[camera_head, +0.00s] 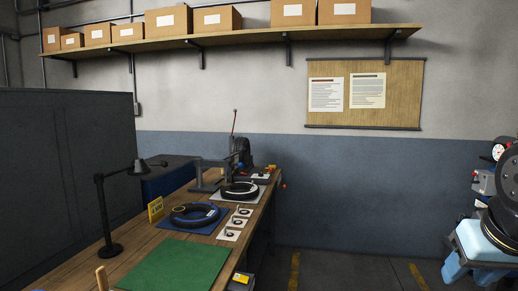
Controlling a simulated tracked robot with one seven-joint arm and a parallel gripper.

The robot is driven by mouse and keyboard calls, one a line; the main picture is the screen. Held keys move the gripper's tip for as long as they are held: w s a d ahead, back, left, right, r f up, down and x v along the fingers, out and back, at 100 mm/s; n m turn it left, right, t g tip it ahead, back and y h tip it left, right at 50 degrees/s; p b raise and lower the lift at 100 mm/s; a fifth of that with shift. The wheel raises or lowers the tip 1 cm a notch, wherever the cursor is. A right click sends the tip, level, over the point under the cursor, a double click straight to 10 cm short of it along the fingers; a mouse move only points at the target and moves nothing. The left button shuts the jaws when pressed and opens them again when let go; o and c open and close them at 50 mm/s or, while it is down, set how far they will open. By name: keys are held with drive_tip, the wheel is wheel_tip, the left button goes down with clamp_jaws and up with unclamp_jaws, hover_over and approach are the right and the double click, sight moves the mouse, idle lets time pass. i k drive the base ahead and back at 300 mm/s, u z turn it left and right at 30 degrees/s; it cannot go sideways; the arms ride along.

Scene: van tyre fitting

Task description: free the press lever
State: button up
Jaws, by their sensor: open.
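A black tyre (240,190) lies flat on a light pad beside the press. My gripper is not in view.
A blue and black unit with a dial (500,152) stands right. Floor between is clear.

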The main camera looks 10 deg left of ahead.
sight(244, 150)
drive_tip(key=z, duration=0.1)
drive_tip(key=i, duration=1.1)
drive_tip(key=u, duration=1.1)
drive_tip(key=k, duration=0.65)
drive_tip(key=z, duration=0.45)
drive_tip(key=i, duration=1.6)
drive_tip(key=u, duration=0.15)
